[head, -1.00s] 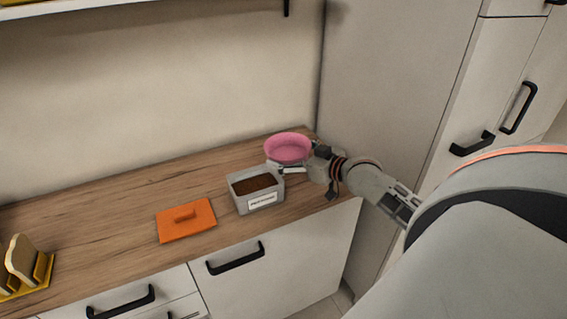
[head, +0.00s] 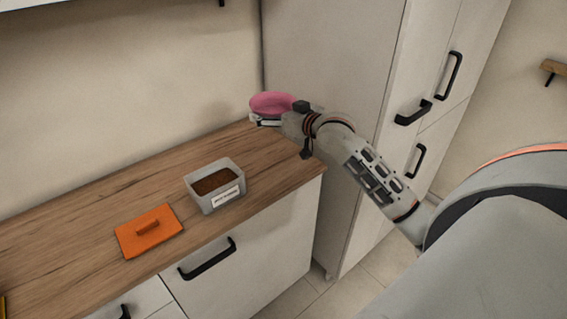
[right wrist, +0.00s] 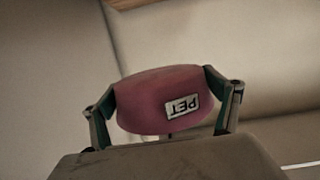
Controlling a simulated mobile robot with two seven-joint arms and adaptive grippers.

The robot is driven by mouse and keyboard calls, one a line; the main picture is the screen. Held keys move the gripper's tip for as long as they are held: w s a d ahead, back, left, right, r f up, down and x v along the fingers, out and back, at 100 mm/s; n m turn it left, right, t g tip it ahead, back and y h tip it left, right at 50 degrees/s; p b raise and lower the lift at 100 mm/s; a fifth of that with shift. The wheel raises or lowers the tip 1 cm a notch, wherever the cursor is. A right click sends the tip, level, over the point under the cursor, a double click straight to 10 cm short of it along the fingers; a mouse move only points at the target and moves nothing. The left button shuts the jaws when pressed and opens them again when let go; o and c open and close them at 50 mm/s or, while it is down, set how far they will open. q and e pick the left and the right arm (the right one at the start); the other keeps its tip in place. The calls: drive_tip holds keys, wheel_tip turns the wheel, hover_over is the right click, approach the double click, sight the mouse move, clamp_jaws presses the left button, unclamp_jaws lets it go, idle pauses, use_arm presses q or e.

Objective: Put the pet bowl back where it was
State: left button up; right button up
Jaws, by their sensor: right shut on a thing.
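The pink pet bowl (head: 271,103) is held in the air above the far right end of the counter in the head view. My right gripper (head: 268,119) is shut on it. In the right wrist view the two fingers of the right gripper (right wrist: 168,108) press on both sides of the bowl (right wrist: 150,90), and its "PET" label shows upside down. The bowl looks about level in the head view. My left gripper is not in view.
A grey bin of brown food (head: 205,201) with a label stands on the wooden counter (head: 90,198). Its orange lid (head: 149,231) lies to the left. A tall cabinet (head: 335,75) stands right of the counter. The counter's back strip is clear.

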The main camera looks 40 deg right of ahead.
drive_tip(key=b, duration=0.2)
hover_over(275, 165)
wheel_tip(275, 165, down, 14)
drive_tip(key=shift+r, duration=0.2)
wheel_tip(275, 165, down, 2)
wheel_tip(275, 165, down, 4)
drive_tip(key=shift+r, duration=0.2)
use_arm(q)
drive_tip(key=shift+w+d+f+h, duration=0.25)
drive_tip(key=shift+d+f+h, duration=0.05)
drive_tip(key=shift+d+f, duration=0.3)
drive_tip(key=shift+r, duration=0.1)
use_arm(e)
drive_tip(key=shift+f, duration=0.1)
drive_tip(key=o, duration=1.2)
drive_tip(key=shift+c, duration=0.2)
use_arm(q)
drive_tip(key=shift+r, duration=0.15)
